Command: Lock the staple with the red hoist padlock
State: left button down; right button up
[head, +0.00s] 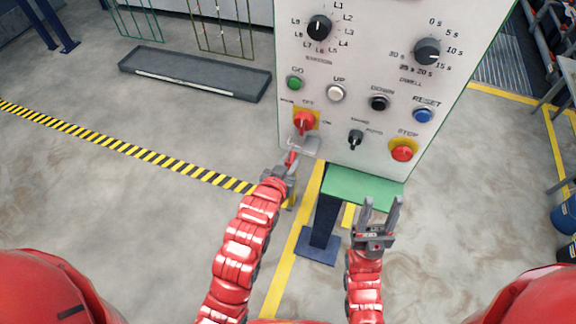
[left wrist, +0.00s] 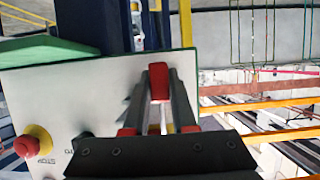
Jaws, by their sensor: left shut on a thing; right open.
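The red padlock (head: 291,158) is held in my left gripper (head: 287,168), just below the control panel's red main switch (head: 303,122). The left wrist view shows the red padlock (left wrist: 158,80) between the two dark fingers. A grey metal piece (head: 304,145), seemingly the staple, sits at the panel's lower left edge, right above the padlock. The shackle is too small to make out, so I cannot tell whether it passes through the staple. My right gripper (head: 381,212) is open and empty, in front of the green shelf under the panel.
The white panel (head: 340,125) carries several knobs and buttons, with a red stop button (head: 402,153) at lower right. The green shelf (head: 362,188) and a dark post (head: 323,220) stand below. A grey tray (head: 195,77) lies on the floor, back left. Open floor lies left.

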pick_arm(q)
jog(key=shift+w+d, duration=0.25)
jog(key=shift+w, duration=0.45)
jog(key=shift+w+d, duration=0.2)
jog(key=shift+w, duration=0.45)
jog(key=shift+d+f+b, duration=0.1)
jog(key=shift+f+b, duration=0.8)
jog(key=shift+f, duration=0.45)
jog(key=shift+s+d+r, duration=0.1)
jog(key=shift+s+d, duration=0.2)
jog(key=shift+d, duration=0.6)
jog(key=shift+s+d, duration=0.3)
jog(key=shift+d, duration=0.6)
jog(key=c, duration=1.4)
grip_release()
jog(key=shift+c, duration=0.2)
grip_shut()
